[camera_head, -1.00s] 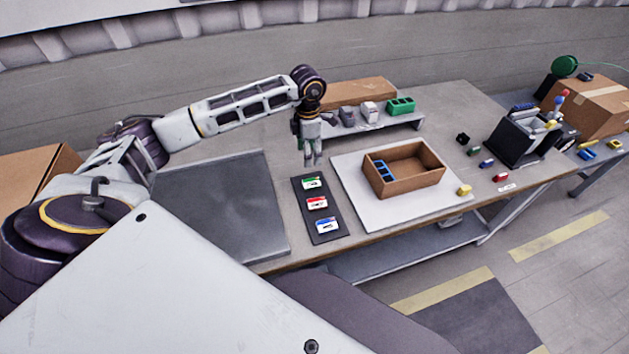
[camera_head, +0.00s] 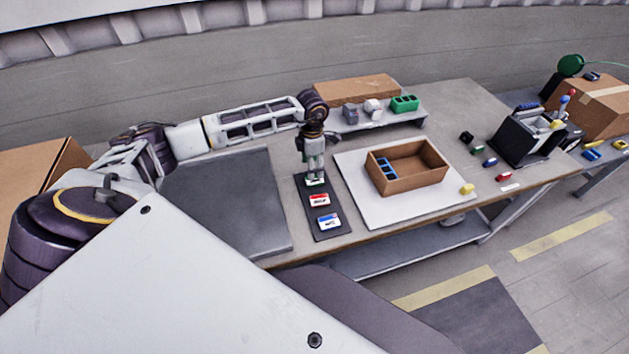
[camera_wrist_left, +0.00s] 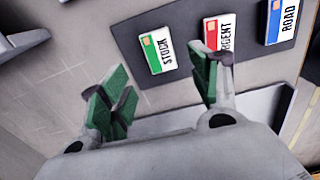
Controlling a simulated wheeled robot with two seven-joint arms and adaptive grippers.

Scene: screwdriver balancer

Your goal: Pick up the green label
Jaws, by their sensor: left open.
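The green label (camera_wrist_left: 158,50), marked STOCK, lies on a dark strip (camera_wrist_left: 187,33) between the open fingers' reach and the top of the left wrist view. In the head view it is mostly hidden behind my left gripper (camera_head: 315,179). My left gripper is open and empty, its green-padded fingers (camera_wrist_left: 160,88) spread on either side, close over the label. I cannot tell whether they touch anything. The red label (camera_head: 319,200) and the blue label (camera_head: 329,221) lie in line with it on the strip. My right gripper is not in view.
A white board (camera_head: 352,182) bears a cardboard tray (camera_head: 412,181) with a blue part inside, right of the strip. A dark grey mat (camera_head: 230,205) lies left. A low shelf (camera_head: 385,125) stands behind. The red label (camera_wrist_left: 220,35) sits close to the right finger.

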